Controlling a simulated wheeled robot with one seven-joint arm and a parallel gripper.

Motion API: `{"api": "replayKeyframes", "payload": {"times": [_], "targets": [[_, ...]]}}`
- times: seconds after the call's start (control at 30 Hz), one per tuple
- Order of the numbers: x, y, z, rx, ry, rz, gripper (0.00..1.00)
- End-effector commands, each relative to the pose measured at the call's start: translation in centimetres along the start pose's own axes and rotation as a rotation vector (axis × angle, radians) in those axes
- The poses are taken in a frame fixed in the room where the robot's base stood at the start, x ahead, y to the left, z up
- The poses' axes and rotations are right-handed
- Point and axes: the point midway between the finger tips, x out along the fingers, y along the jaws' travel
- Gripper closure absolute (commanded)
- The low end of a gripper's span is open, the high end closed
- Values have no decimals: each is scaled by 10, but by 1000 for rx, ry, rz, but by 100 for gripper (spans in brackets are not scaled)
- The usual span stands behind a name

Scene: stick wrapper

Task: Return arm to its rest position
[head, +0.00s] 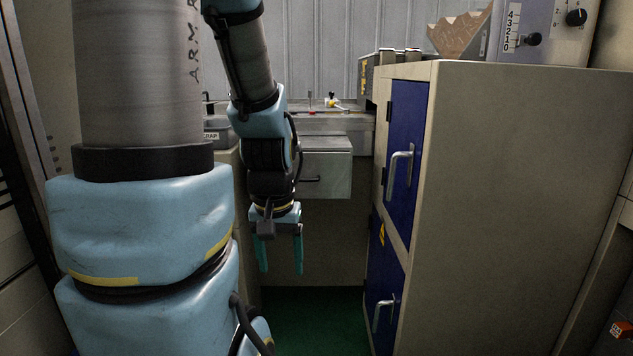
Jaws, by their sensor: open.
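My gripper (281,255) hangs at the middle of the head view with its two teal fingers pointing down. The fingers stand apart with nothing between them. It hangs in front of the grey counter front, below the level of a grey drawer (326,173). My arm's large blue and grey links fill the left side and hide what lies behind them.
A beige cabinet (520,200) with blue doors (405,150) and metal handles stands close on the right. A control box (541,30) with knobs sits on top. The counter (335,122) behind holds small items. Green floor (315,315) below the gripper is clear.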

Motion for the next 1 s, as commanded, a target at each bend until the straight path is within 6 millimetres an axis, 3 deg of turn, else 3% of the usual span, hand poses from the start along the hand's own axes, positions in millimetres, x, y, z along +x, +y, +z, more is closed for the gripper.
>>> {"api": "replayKeyframes", "payload": {"times": [0.03, 0.3, 0.43, 0.6, 1.0], "targets": [[-33, 0, -5, 0, 0, 0, 31], [-113, 0, -16, 0, 0, 0, 31], [-142, 0, -20, 0, 0, 0, 31], [-159, 1, -22, 0, 0, 0, 31], [-158, 1, -22, 0, 0, 0, 31]]}}
